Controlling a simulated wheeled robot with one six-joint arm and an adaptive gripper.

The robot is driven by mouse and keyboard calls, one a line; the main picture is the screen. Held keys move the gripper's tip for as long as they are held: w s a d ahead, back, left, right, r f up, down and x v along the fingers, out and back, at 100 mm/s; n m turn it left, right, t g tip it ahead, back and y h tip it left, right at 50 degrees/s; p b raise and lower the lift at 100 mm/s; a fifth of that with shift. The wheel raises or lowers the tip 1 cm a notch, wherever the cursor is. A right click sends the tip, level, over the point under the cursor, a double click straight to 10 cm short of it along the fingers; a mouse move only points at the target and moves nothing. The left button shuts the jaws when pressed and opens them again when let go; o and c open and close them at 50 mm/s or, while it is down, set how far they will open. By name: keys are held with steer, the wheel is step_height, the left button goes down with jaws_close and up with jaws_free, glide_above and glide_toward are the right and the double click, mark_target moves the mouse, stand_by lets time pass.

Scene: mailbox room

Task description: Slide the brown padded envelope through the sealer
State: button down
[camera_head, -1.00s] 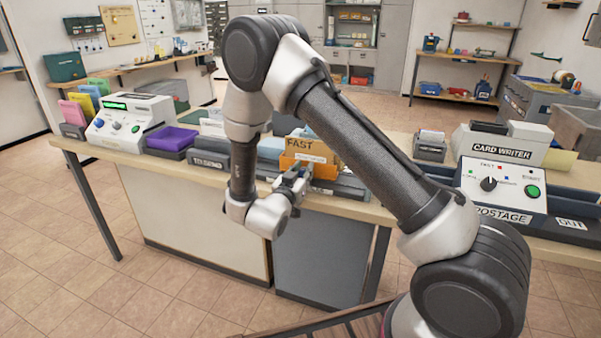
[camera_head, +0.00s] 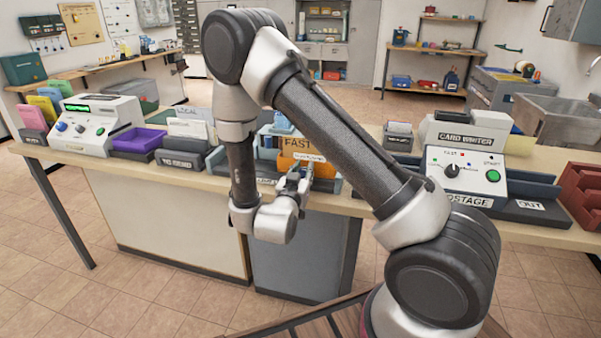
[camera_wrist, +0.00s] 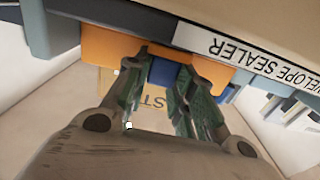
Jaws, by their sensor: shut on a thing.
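The brown padded envelope (camera_head: 297,143), marked FAST, stands upright in an orange holder (camera_head: 292,163) on the grey-blue envelope sealer (camera_head: 326,186) at the bench's front edge. In the wrist view the sealer's white label (camera_wrist: 228,47) runs beside the orange holder (camera_wrist: 105,45), and the envelope (camera_wrist: 150,101) shows partly behind my fingers. My gripper (camera_head: 296,176) is at the front of the holder. In the wrist view my gripper (camera_wrist: 164,76) has its fingers on either side of a blue tab (camera_wrist: 163,71) at the holder. Part of the sealer is hidden by my arm.
A purple tray (camera_head: 138,140) and a labelled grey bin (camera_head: 180,160) stand to the left, with a white machine (camera_head: 97,125) beyond. The postage machine (camera_head: 463,172), card writer (camera_head: 465,137) and red rack (camera_head: 580,192) stand to the right. The floor before the bench is open.

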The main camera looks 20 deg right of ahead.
steer(key=shift+s+d, duration=0.15)
steer(key=shift+d, duration=0.05)
steer(key=c, duration=1.2)
jaws_free()
steer(key=shift+s+a, duration=0.3)
steer(key=v, duration=1.1)
steer(key=shift+s, duration=0.1)
